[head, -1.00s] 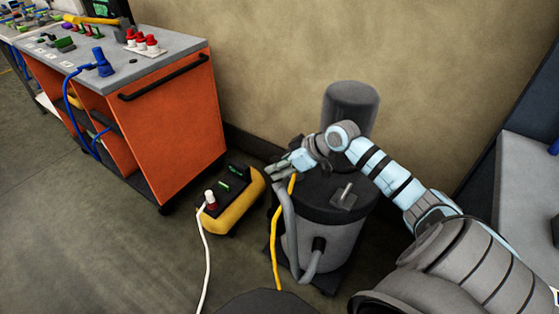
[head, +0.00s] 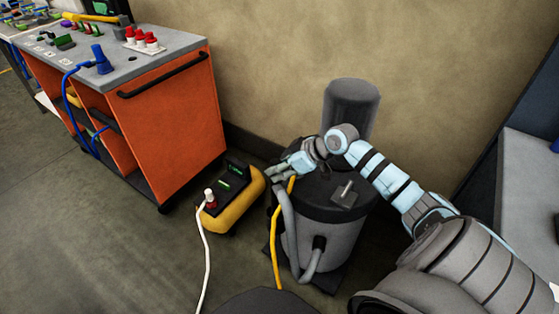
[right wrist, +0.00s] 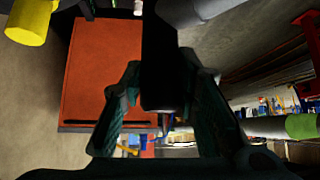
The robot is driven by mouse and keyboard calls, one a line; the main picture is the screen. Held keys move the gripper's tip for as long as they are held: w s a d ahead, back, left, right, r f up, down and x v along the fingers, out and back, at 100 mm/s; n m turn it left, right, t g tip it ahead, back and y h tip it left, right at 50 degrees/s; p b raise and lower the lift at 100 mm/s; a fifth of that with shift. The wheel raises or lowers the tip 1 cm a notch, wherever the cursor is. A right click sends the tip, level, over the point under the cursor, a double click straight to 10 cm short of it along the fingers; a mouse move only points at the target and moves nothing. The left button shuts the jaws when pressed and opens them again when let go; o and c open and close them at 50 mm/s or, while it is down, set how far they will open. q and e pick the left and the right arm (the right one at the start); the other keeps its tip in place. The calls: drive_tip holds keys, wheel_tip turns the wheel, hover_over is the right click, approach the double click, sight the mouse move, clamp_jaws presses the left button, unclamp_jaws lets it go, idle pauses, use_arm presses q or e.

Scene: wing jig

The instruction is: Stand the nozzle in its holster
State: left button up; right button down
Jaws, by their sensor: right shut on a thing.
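My right gripper (head: 277,173) is over the left edge of the grey shop vacuum (head: 318,235), which has a dark lid. In the right wrist view its two dark fingers (right wrist: 160,105) are closed on a black piece (right wrist: 160,65), which looks like the nozzle. In the head view the fingers mostly hide that piece. A grey hose (head: 283,205) loops from the vacuum's front up toward the gripper. My left gripper is not in view.
A yellow and black unit (head: 232,200) with a white cable stands on the floor left of the vacuum. A yellow cable (head: 274,250) hangs before the vacuum. An orange cart (head: 175,125) is at left, a grey bench (head: 530,190) at right. Open floor lies at front left.

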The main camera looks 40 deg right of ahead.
drive_tip(key=shift+f+b, duration=0.55)
drive_tip(key=shift+f, duration=0.5)
drive_tip(key=c, duration=1.2)
unclamp_jaws()
drive_tip(key=shift+o, duration=0.2)
drive_tip(key=v, duration=0.7)
drive_tip(key=shift+s+r, duration=0.2)
drive_tip(key=shift+r, duration=0.05)
drive_tip(key=shift+d, duration=0.1)
